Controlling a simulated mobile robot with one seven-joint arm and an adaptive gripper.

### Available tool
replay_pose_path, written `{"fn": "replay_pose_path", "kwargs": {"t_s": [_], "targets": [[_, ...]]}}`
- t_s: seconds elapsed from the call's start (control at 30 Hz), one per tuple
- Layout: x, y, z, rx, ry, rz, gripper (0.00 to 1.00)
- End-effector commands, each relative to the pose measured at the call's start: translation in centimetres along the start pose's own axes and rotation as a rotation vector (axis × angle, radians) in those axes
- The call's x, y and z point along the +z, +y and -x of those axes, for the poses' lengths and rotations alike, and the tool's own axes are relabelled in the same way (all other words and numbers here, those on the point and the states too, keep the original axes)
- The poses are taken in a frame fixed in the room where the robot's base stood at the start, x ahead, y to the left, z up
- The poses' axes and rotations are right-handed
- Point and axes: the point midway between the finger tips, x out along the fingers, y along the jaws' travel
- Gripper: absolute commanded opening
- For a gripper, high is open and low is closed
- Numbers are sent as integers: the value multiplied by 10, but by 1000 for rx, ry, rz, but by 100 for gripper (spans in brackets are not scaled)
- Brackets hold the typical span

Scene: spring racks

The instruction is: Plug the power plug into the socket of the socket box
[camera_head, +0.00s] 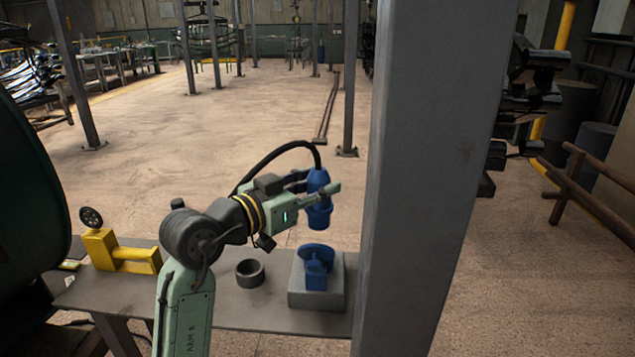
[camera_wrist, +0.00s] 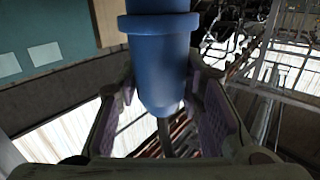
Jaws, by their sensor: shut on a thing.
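The blue power plug (camera_head: 319,207) is upright in my gripper (camera_head: 318,186), with its wider collar low and a black cable leaving its top. The socket box (camera_head: 317,290) is a grey block on the table, with a blue socket (camera_head: 315,272) on top and a round blue lid raised behind it. The plug hangs above the socket, apart from it. In the wrist view my gripper (camera_wrist: 165,115) has a pad on each side of the blue plug (camera_wrist: 160,60). The plug's prongs and the socket's opening cannot be made out.
A grey table (camera_head: 225,305) bears a dark ring (camera_head: 250,273) left of the socket box and a yellow device (camera_head: 120,255) with a round dial farther left. A thick grey post (camera_head: 430,150) rises close to the right of the socket box. Open floor lies behind the table.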

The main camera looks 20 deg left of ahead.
Motion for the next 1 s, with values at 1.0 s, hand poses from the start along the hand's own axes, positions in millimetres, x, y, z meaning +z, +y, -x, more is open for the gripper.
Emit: {"fn": "replay_pose_path", "kwargs": {"t_s": [1.0], "targets": [[58, 2, -2, 1, -1, -3, 2]]}}
